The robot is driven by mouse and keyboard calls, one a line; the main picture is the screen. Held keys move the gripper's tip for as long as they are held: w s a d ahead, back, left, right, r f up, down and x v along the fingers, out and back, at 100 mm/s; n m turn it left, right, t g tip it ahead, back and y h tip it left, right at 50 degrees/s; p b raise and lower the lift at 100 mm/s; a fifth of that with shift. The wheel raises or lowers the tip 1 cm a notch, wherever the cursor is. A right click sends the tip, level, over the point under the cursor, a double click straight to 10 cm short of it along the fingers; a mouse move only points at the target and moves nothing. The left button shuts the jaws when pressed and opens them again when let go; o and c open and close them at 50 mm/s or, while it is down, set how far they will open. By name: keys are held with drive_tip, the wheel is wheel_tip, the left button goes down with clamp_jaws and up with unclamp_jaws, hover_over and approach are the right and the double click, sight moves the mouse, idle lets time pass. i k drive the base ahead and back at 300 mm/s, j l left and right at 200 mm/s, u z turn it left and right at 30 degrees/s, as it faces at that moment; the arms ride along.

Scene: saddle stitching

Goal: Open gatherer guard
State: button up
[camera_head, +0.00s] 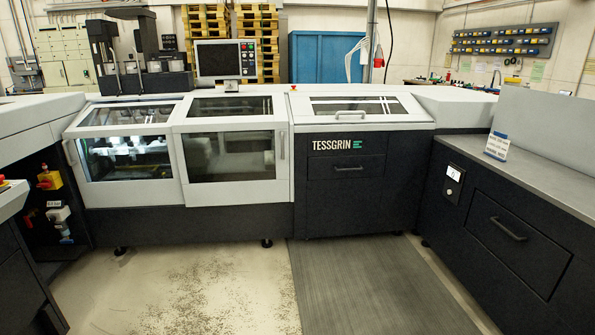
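A long grey and black machine marked TESSGRIN has several windowed guards, all looking shut. The left guard (124,187) has a lit window and a vertical handle (70,152) on its left edge. The middle guard (231,190) beside it has a darker window and a vertical handle (282,146) on its right edge. The right guard (364,119) is a sloping lid with a horizontal handle (347,113) at its front. No label shows which one is the gatherer guard. My gripper is not in view.
A grey mat (375,285) and bare floor (190,290) lie clear before the machine. A dark cabinet with a grey top (540,165) bounds the right side, with a drawer handle (508,229) sticking out. A monitor (225,60) stands on top behind. Machine parts flank the left.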

sight(307, 108)
drive_tip(key=i+l, duration=0.1)
drive_tip(key=i, duration=3.7)
drive_tip(key=i+u, duration=0.6)
drive_tip(key=k, duration=0.1)
